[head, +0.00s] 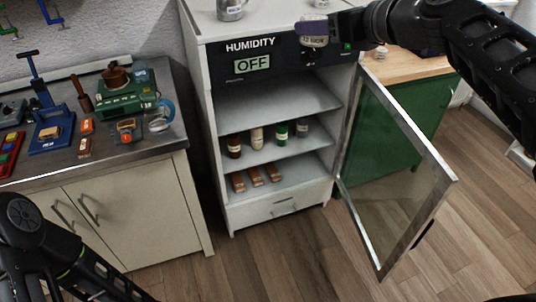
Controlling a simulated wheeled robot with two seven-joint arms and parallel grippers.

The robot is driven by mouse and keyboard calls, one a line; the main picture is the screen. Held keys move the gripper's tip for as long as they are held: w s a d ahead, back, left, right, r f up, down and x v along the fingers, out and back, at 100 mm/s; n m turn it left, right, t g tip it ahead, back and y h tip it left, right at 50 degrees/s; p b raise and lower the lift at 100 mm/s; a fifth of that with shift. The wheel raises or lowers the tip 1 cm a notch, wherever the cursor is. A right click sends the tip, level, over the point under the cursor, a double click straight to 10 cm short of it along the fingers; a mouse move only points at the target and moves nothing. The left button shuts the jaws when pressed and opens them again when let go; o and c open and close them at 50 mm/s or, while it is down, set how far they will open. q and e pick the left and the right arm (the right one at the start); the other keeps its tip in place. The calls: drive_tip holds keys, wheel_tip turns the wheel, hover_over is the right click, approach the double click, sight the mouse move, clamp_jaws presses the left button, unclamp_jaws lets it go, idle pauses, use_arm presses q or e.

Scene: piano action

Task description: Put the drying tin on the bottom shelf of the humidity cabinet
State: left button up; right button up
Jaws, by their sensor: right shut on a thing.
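The humidity cabinet (219,130) stands in the middle of the head view with its glass door (395,165) swung open to the right. Its display reads OFF. The upper shelf (285,103) is bare, the middle shelf (262,151) bears several small jars, and the bottom shelf (295,184) bears brown blocks. My right gripper (330,27) is shut on a small purple and pale labelled container, which I take for the drying tin (313,36). It is held in front of the cabinet's top panel, above the shelves. My left arm shows at lower left; its gripper is out of frame.
A metal mug-like vessel (231,10) stands on the cabinet top. The left workbench (165,148) holds several tools and a green machine (125,95). A green cupboard (405,105) stands behind the open door. The wooden floor (300,262) in front is clear.

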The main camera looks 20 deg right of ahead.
use_arm(q)
drive_tip(key=shift+o, duration=0.2)
